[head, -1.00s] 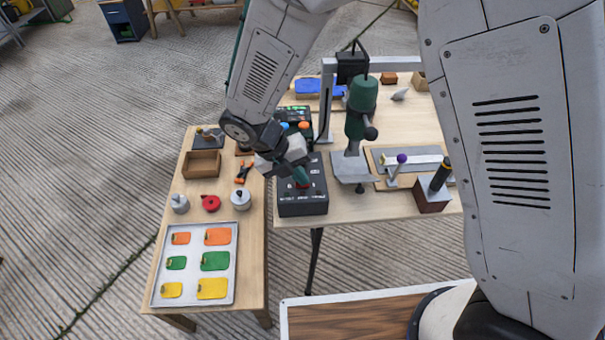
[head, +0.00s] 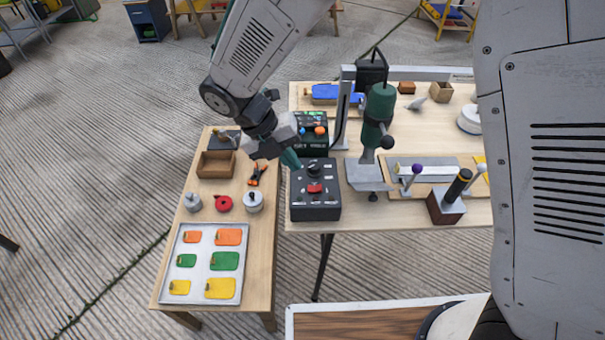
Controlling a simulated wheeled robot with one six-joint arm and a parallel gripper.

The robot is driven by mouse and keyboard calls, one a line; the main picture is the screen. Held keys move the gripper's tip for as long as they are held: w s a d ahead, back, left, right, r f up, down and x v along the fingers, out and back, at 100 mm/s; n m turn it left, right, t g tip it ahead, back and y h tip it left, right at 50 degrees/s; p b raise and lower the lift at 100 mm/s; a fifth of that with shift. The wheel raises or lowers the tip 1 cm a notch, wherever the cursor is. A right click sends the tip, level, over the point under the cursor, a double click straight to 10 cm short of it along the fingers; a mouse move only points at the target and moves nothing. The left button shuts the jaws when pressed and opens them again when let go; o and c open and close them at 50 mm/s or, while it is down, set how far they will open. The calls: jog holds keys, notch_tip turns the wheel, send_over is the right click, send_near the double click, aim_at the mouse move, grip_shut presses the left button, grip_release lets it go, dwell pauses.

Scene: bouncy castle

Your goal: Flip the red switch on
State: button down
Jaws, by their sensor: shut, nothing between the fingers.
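The red switch (head: 314,188) is a small red rocker on top of a black control box (head: 316,213) at the near left corner of the right table. A black knob and small buttons sit around it on the box. Its on or off position is too small to tell. My gripper (head: 293,163) is shut and empty, its teal fingertips above and to the left of the red switch, near the box's far left corner. It is apart from the switch, which is in plain view.
A second black box (head: 312,130) with coloured buttons stands behind. A green drill press (head: 377,125) stands to the right. The left table (head: 258,290) holds a wooden box (head: 216,164), a red round part (head: 223,203), metal canisters and a tray (head: 185,298) of coloured tags.

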jog(key=v, duration=0.5)
jog(key=shift+a+r, duration=0.3)
jog(key=shift+a, duration=0.05)
send_near(321, 190)
jog(key=x, duration=0.7)
jog(key=shift+w+r, duration=0.1)
jog(key=shift+w, duration=0.05)
jog(key=shift+a, duration=0.1)
dwell(0.3)
